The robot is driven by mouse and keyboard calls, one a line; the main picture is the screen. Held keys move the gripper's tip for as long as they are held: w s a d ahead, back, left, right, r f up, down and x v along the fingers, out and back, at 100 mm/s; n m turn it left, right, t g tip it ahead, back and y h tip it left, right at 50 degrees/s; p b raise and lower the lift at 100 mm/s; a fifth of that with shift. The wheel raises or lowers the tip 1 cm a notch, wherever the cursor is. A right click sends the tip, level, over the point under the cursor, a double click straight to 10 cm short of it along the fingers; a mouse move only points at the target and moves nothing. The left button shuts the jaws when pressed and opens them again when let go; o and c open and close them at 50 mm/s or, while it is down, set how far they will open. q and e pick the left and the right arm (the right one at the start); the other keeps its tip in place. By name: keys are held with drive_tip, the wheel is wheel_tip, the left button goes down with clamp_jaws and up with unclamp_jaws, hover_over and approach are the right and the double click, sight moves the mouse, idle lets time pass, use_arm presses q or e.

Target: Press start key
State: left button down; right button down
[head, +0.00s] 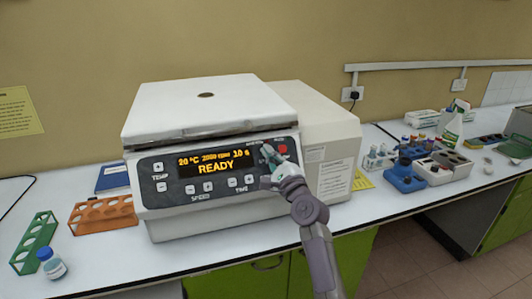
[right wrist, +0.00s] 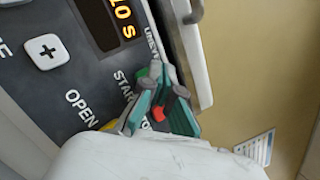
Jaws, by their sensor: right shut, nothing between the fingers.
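The centrifuge (head: 205,105) stands on the bench with its lid down, and its display (head: 214,162) reads READY, 20 °C, 2000 rpm and 10 s. My right gripper (head: 267,153) is shut and empty at the right end of the control panel. I cannot tell whether the fingertips touch the panel. A red key (head: 282,149) shows just right of the fingers. My left gripper is not in view.
The wall is close behind.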

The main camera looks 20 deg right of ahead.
drive_tip(key=shift+w+f+b, duration=0.2)
drive_tip(key=shift+w+b, duration=0.1)
drive_tip(key=shift+b, duration=0.05)
idle(0.6)
idle(0.3)
drive_tip(key=shift+s+r+p, duration=0.4)
drive_tip(key=shift+s+p, duration=0.05)
drive_tip(key=shift+p, duration=0.35)
drive_tip(key=shift+s, duration=0.25)
drive_tip(key=shift+s+r+p, duration=0.15)
drive_tip(key=shift+r+p, duration=0.1)
drive_tip(key=shift+p, duration=0.2)
drive_tip(key=s+r+p, duration=0.1)
drive_tip(key=s+p, duration=0.1)
drive_tip(key=s+r+p, duration=0.1)
drive_tip(key=s, duration=0.1)
drive_tip(key=shift+d+r+p, duration=0.1)
drive_tip(key=shift+p, duration=0.3)
